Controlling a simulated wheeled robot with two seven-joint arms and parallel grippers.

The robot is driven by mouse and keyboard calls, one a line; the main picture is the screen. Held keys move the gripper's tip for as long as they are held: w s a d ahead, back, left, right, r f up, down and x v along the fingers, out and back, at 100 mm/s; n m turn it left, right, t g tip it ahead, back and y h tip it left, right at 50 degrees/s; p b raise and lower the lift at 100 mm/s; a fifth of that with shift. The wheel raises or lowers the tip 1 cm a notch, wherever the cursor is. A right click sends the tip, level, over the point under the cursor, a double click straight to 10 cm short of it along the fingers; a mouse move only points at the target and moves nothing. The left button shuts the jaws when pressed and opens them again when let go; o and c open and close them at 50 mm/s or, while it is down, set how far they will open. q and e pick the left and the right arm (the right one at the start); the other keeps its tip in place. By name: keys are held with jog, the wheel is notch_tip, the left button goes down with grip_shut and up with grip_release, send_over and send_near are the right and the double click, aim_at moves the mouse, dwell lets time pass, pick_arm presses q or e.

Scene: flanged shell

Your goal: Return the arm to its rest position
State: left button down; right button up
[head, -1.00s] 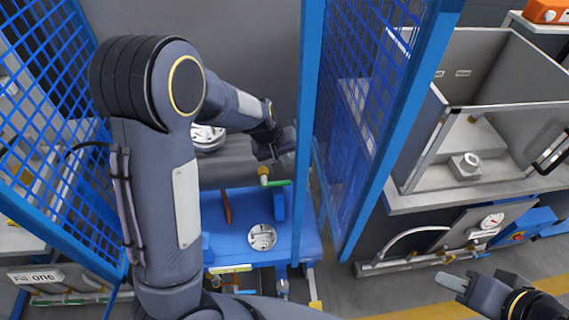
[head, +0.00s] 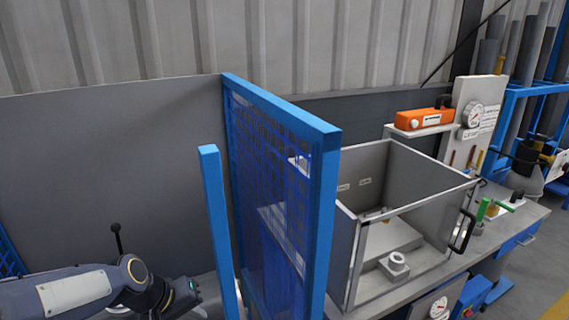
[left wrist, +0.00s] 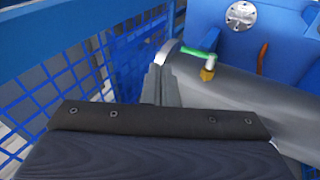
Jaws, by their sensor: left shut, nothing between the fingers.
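My left arm comes in at the lower left of the head view, and its gripper (head: 186,292) is beside the blue frame post at the bottom. In the left wrist view its fingers (left wrist: 158,84) are together with nothing between them. A grey cylindrical body (left wrist: 215,92) lies just beyond them, with a green-handled brass valve (left wrist: 203,61) on it. Whether the fingertips touch the cylinder I cannot tell. My right gripper is out of the head view.
A blue mesh guard (head: 275,165) and a blue post (head: 218,225) stand right of my left gripper. An open grey box (head: 385,215) with a small flanged fitting (head: 394,264) sits on the bench. A blue surface with a round flange (left wrist: 241,15) shows in the left wrist view.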

pick_arm(q)
jog(key=s+r+m, duration=0.1)
jog(key=s+r, duration=0.1)
jog(key=s, duration=0.7)
jog(key=s+a+r+m+t, duration=0.1)
jog(key=s+r+m, duration=0.1)
jog(key=s, duration=0.8)
jog(key=shift+r+t+y, duration=0.3)
jog(key=shift+r, duration=0.1)
jog(key=shift+s, duration=0.1)
